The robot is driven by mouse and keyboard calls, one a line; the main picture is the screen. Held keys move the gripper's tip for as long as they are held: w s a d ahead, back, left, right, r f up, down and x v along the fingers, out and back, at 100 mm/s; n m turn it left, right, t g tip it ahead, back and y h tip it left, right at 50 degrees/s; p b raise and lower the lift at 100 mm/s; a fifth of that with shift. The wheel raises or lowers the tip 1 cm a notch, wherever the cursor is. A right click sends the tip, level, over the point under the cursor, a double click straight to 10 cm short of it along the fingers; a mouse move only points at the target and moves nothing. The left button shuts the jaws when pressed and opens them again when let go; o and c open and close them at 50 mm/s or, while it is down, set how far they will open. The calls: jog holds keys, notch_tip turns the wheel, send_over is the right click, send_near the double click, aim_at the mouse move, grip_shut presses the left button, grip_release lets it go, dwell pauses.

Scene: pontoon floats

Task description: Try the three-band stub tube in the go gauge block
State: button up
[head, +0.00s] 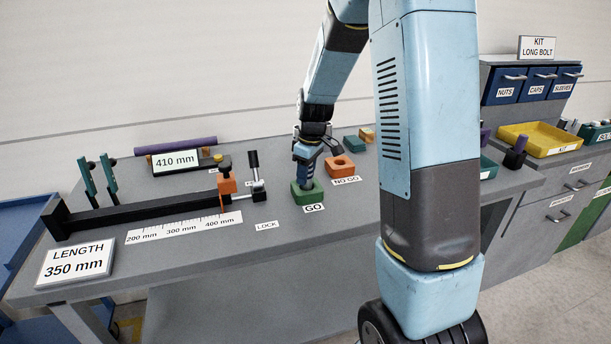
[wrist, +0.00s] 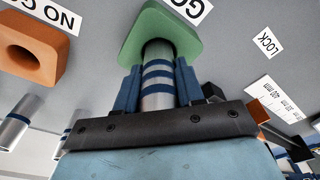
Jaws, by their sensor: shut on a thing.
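The three-band stub tube (wrist: 157,98) is silver with blue bands and stands between my two blue fingers in the wrist view. My gripper (head: 305,160) is shut on it, right over the green go gauge block (head: 307,196). In the wrist view the tube's far end meets the middle of the green block (wrist: 160,22), where the hole is hidden. I cannot tell how deep the end sits. In the head view my gripper hides the tube.
The orange NO GO block (head: 341,167) stands just right and behind. At left are the black length gauge (head: 130,212) with its scale and the LOCK label (head: 267,225). Other banded tubes (wrist: 14,130) show at the wrist view's left edge. A yellow tray (head: 540,138) is far right.

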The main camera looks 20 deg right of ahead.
jog(key=shift+r, duration=1.45)
jog(key=shift+r, duration=2.85)
